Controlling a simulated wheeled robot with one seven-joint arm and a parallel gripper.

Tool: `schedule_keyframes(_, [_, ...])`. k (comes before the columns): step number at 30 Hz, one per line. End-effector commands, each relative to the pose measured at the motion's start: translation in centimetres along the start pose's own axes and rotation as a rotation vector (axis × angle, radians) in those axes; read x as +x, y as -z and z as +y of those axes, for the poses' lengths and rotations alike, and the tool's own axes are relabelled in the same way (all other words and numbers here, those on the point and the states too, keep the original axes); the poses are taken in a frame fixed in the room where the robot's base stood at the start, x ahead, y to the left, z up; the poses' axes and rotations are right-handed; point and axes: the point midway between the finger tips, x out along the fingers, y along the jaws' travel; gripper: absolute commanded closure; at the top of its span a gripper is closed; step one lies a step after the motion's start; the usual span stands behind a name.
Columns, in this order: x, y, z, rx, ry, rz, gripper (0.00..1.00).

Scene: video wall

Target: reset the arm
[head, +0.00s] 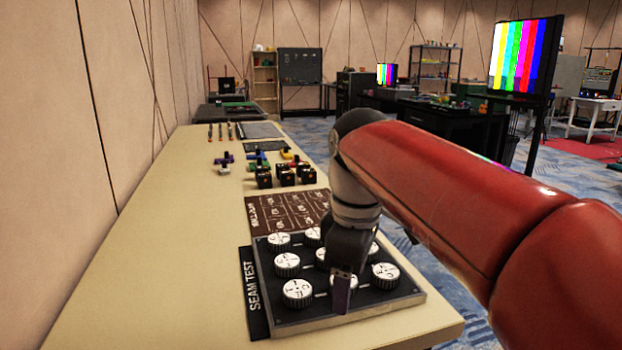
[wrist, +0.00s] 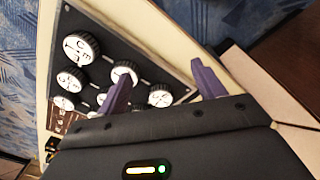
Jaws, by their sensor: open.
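My red arm reaches in from the right in the head view. My gripper (head: 341,290) points down over the front part of a dark panel (head: 330,318) with several white knobs, such as the front-left knob (head: 297,292). In the wrist view my gripper (wrist: 158,85) shows two purple fingers spread apart with nothing held between them. One finger overlaps the panel near a knob (wrist: 124,72) in that view; I cannot tell whether it touches. The arm and gripper hide some of the knobs in the head view.
The panel lies on a long beige table (head: 180,250) beside a "SEAM TEST" label (head: 254,293). Behind it are a brown marked board (head: 287,210), several dark cubes (head: 286,176) and small coloured parts. The table's left side is clear. A wall runs along the left.

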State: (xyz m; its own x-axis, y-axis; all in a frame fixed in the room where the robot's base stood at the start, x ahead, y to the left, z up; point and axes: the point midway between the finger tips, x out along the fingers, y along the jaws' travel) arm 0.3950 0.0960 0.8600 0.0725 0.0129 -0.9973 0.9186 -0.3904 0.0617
Motion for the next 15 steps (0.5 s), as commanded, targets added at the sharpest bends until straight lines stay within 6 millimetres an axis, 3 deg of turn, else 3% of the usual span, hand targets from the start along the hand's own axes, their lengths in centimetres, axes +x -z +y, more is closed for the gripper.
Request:
schedule_keyframes(8, [2.2, -4.5, -1.9, 0.318, -0.091, 0.070, 0.31])
schedule_keyframes(15, [7.0, -10.3, -5.2, 0.775, -0.200, 0.212, 0.31])
